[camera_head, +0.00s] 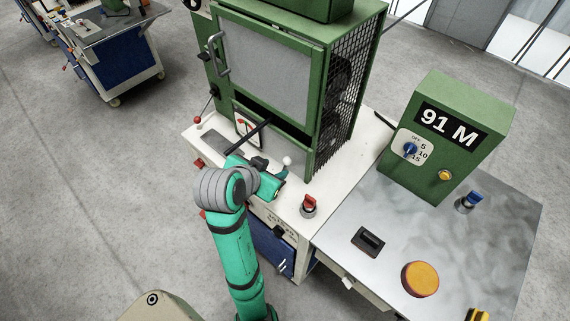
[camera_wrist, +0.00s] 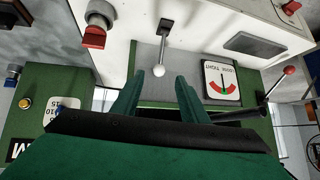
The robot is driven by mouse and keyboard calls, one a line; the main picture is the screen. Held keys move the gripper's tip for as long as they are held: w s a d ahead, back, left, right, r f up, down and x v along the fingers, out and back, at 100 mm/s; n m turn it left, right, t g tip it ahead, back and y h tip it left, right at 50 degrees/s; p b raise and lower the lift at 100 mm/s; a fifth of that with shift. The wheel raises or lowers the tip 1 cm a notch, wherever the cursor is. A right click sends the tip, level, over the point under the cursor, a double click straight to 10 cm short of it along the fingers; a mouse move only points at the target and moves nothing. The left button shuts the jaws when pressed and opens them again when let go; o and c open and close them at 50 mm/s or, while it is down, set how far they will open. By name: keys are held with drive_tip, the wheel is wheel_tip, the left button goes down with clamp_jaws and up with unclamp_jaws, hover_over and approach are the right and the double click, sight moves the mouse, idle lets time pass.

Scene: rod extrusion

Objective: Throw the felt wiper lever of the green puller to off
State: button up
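The green puller (camera_head: 268,68) is a green cabinet with a grey door panel on a white base. A lever with a white ball knob (camera_head: 287,160) stands on the base beside my gripper (camera_head: 278,176). In the wrist view this white knob (camera_wrist: 159,70) is between the tips of my open fingers (camera_wrist: 160,76), with no clear contact. A lever with a red ball (camera_head: 197,119) is at the puller's left; it also shows in the wrist view (camera_wrist: 290,70). A white plate with a red and green gauge mark (camera_wrist: 222,82) lies between the levers. I cannot tell which lever is the felt wiper's.
A red rotary switch (camera_head: 309,203) sits on the base right of my gripper. A metal bench on the right bears a green box marked 91 M (camera_head: 445,135) and an orange button (camera_head: 420,279). A black rod (camera_head: 247,137) crosses the puller's front. A blue cart (camera_head: 112,65) stands far left.

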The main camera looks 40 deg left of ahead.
sight(285, 165)
drive_tip(key=x, duration=0.9)
clamp_jaws()
